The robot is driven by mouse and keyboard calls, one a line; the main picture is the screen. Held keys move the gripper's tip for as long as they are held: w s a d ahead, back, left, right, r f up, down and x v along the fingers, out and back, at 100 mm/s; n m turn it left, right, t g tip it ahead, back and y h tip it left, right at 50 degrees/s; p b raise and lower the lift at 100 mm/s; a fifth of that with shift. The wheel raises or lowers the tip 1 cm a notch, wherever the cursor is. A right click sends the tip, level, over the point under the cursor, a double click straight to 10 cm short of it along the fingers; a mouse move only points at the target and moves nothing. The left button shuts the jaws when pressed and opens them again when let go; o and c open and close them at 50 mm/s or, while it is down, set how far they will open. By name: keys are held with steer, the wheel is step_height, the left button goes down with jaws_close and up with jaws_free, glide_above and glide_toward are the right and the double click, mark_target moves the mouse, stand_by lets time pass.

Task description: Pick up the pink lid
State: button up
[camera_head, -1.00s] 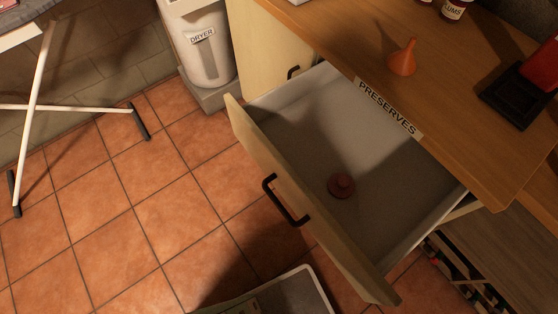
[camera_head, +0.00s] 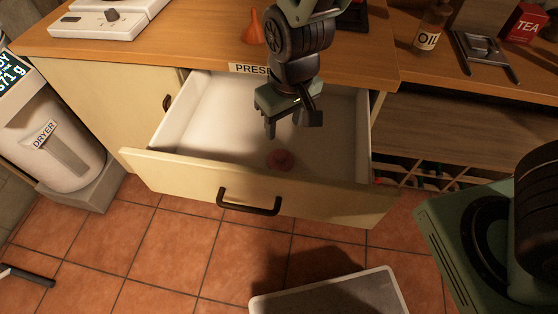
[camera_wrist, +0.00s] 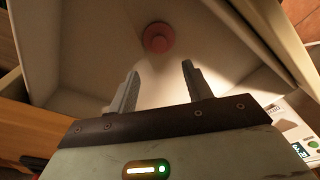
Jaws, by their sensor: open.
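The pink lid (camera_head: 280,160) is small and round with a raised knob. It lies on the floor of the open drawer (camera_head: 160,166), close behind the drawer front. In the wrist view the lid (camera_wrist: 158,38) is ahead of the fingers, a little left of the line midway between them. My gripper (camera_head: 284,128) is open and empty, pointing down over the drawer, behind and above the lid. The wrist view shows its two fingers (camera_wrist: 161,88) apart with nothing between them.
The drawer front with its black handle (camera_head: 248,203) and the drawer's side walls surround the lid. The wooden worktop (camera_head: 190,50) overhangs behind, with an orange funnel (camera_head: 251,27) on it. A grey-rimmed tray (camera_head: 330,290) is on the tiled floor in front.

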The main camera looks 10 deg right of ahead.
mark_target(281, 153)
steer(key=f, duration=0.4)
steer(key=w+f+b, duration=0.1)
steer(key=f, duration=0.3)
steer(key=f+b, duration=0.1)
steer(key=f, duration=0.3)
steer(key=shift+w+a+f, duration=0.1)
steer(key=shift+w+a, duration=0.05)
steer(key=shift+a, duration=0.05)
steer(key=c, duration=1)
